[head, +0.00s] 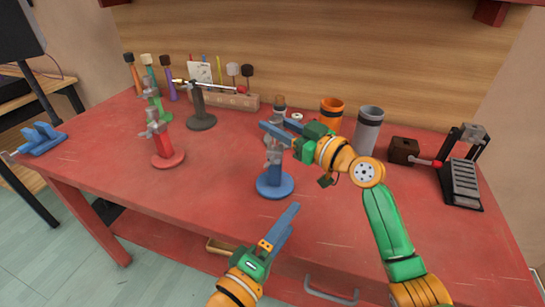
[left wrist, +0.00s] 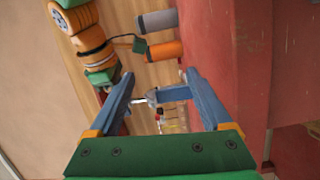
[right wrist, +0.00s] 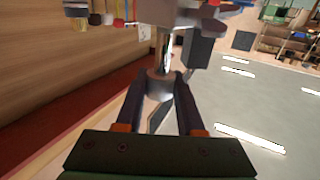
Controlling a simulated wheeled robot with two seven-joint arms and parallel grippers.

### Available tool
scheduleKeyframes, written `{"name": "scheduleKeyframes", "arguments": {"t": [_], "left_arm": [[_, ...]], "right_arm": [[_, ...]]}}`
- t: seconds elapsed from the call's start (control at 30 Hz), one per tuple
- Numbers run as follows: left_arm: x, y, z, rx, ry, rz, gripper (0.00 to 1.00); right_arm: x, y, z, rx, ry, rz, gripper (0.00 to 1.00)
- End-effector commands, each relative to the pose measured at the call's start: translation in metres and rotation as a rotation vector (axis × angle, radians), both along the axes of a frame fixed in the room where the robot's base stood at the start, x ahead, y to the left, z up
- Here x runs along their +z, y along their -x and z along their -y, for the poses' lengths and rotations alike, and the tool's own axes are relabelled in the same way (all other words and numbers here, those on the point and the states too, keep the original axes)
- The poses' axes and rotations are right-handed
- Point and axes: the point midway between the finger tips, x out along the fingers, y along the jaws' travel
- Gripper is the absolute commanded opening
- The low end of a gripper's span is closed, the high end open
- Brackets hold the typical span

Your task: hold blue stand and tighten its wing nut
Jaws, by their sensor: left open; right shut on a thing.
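The blue stand (head: 275,185) stands upright near the middle of the table, with a round blue base and a grey metal upper part. My right gripper (head: 276,128) is at the top of the stand. In the right wrist view it is shut on a grey metal part (right wrist: 160,84) of it. The wing nut cannot be told apart from the other grey parts. My left gripper (head: 282,225) is open and empty at the table's front edge, below and in front of the stand. Between its jaws, the left wrist view shows a blue part (left wrist: 175,93), seemingly the stand.
A red stand (head: 167,158), a green stand and a dark stand (head: 201,121) are to the left. Orange (head: 331,114) and grey cups (head: 368,128) stand behind my right arm.

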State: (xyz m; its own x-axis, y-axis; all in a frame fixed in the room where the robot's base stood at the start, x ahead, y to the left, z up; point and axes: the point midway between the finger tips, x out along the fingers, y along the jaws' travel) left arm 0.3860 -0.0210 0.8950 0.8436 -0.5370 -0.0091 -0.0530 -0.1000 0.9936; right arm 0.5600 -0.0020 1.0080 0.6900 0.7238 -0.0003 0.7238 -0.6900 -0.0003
Motion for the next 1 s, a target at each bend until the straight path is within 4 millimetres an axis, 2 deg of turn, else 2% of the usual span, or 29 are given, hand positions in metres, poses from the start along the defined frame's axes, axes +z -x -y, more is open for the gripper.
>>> {"name": "scheduleKeyframes", "arguments": {"t": [0.1,0.2,0.33,0.47,0.53,0.8,1.0], "left_arm": [[0.003,0.002,0.000,0.084,-0.402,0.157,0.82],[0.015,0.000,-0.015,0.200,-0.668,0.259,0.82],[0.032,0.001,-0.034,0.328,-0.868,0.329,0.82],[0.040,-0.001,-0.043,0.388,-0.941,0.354,0.82],[0.041,-0.011,-0.042,0.396,-0.951,0.359,0.82],[0.042,-0.081,-0.033,0.395,-0.951,0.359,0.82],[0.041,-0.112,-0.029,0.393,-0.947,0.355,0.82]], "right_arm": [[0.000,0.000,0.000,0.000,0.000,0.000,0.00],[0.000,0.000,0.000,0.000,0.000,0.000,0.00],[0.000,0.000,0.000,0.000,0.000,0.000,0.00],[0.000,0.000,0.000,0.000,0.000,0.000,0.00],[0.000,0.000,0.000,0.000,-0.001,0.001,0.00],[0.000,0.000,0.000,0.000,-0.001,0.001,0.00],[0.000,0.000,0.000,0.000,-0.001,0.001,0.00]]}}
